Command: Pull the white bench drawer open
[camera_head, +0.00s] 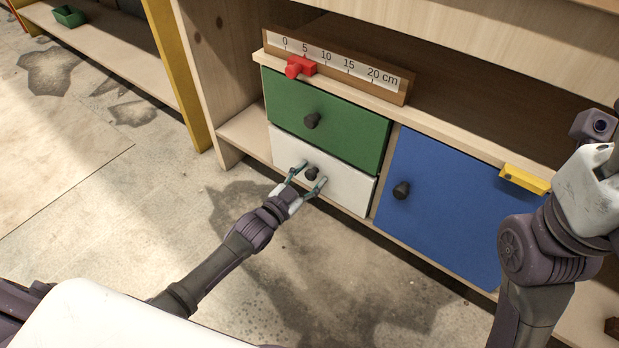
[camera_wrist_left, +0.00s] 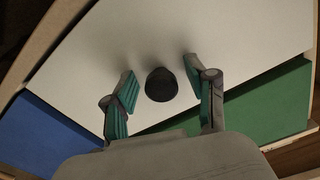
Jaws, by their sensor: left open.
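The white drawer (camera_head: 345,187) sits below the green drawer in the bench, and its front looks flush with the frame. Its dark round knob (camera_head: 312,173) is at the middle of the front. My left gripper (camera_head: 308,175) is open, with one finger on each side of the knob. In the left wrist view the knob (camera_wrist_left: 161,84) lies between the two open fingers (camera_wrist_left: 160,82), with a gap on both sides, in front of the white drawer front (camera_wrist_left: 235,40). My right arm shows at the right edge of the head view, but whether its gripper is open is unclear.
The green drawer (camera_head: 345,128) with a dark knob is directly above. A ruler board (camera_head: 340,68) with a red slider (camera_head: 300,67) stands on top. The floor in front is clear.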

